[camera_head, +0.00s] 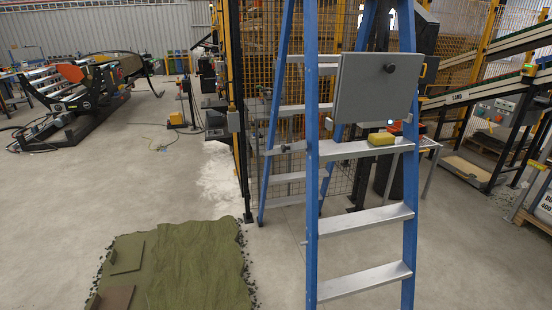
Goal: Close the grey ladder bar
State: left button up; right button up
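A blue stepladder (312,190) with silver treads stands upright and spread open right of centre. A small dark knob (285,148) shows by the ladder's left leg. Neither of my grippers is in view.
A green mat (190,265) with ragged edges lies on the floor at lower left. A mesh fence with a dark post (241,150) stands behind the ladder. Conveyors (490,95) are at right and a machine (85,95) at far left. Open floor lies left of the ladder.

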aim_at(299, 146)
jog(key=k, duration=0.7)
jog(key=u, duration=0.85)
jog(key=i, duration=0.7)
jog(key=u, duration=0.9)
jog(key=i, duration=1.7)
jog(key=z, duration=1.25)
jog(key=i, duration=0.45)
jog(key=z, duration=0.55)
